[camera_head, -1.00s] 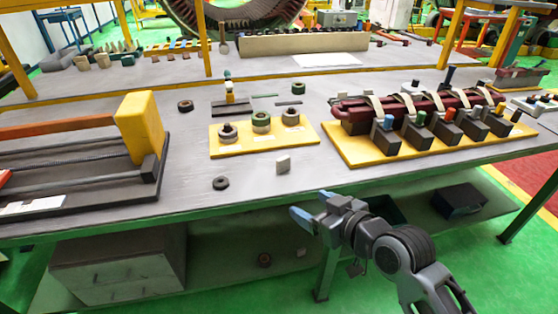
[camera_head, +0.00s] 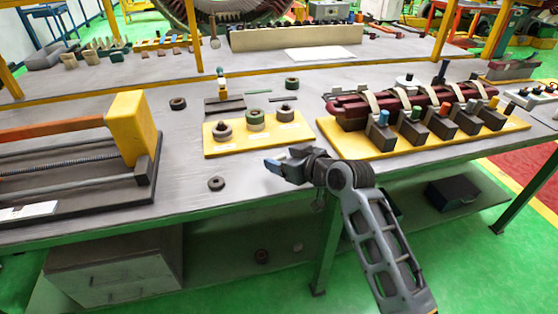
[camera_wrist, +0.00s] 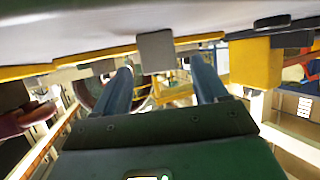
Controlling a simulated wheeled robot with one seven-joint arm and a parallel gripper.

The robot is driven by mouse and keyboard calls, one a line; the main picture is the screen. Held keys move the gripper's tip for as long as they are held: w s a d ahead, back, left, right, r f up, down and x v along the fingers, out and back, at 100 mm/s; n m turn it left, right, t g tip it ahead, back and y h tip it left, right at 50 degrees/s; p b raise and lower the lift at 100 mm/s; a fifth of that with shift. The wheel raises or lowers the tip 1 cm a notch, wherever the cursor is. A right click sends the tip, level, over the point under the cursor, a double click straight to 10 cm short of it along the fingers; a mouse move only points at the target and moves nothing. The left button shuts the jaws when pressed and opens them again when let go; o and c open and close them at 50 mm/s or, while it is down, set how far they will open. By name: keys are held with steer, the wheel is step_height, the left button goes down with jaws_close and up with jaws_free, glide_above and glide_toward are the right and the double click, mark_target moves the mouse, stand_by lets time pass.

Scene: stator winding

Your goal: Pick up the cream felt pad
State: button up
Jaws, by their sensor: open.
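The felt pad (camera_wrist: 155,52) shows in the wrist view as a small, shaded greyish square block on the table. It appears ahead of and between the two blue fingers of my gripper (camera_wrist: 162,70), with clear space to each finger. The wrist picture is upside down, with the tabletop along its upper edge. In the head view my gripper (camera_head: 274,163) is at the table's front area, low over the surface, and hides the pad. My gripper is open and empty. I cannot tell the exact distance from the fingertips to the pad.
A dark ring (camera_head: 216,183) lies left of my gripper. A yellow board (camera_head: 220,151) with several ring stacks stands behind it. A yellow fixture (camera_head: 375,152) with dark red coils is to the right. A yellow-ended winding device (camera_head: 135,130) is at the left.

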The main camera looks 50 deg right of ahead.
steer(key=shift+w+d+f, duration=0.1)
steer(key=shift+w+f, duration=0.1)
steer(key=shift+w, duration=0.25)
steer(key=c, duration=1.2)
steer(key=shift+r, duration=0.1)
